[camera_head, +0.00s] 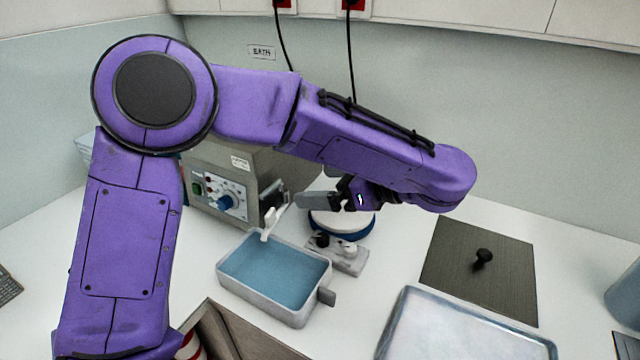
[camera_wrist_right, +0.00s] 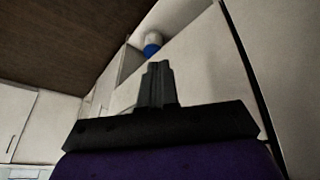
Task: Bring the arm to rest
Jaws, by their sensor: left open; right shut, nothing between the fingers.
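My purple left arm crosses the head view from the lower left, bends at a high elbow and reaches right. Its left gripper (camera_head: 318,199) points left, open and empty. It hangs in front of a round blue-and-white device (camera_head: 345,228) and partly covers it. My right gripper (camera_wrist_right: 158,82) shows only in the right wrist view; its fingers are together with nothing between them. The right arm does not show in the head view.
A tray of blue liquid (camera_head: 323,266) stands below the left gripper. Behind is a steel machine (camera_head: 270,160) with a blue knob. A dark lid with a black knob (camera_head: 484,257) and a metal tray (camera_head: 398,335) lie to the right. Cables hang on the back wall.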

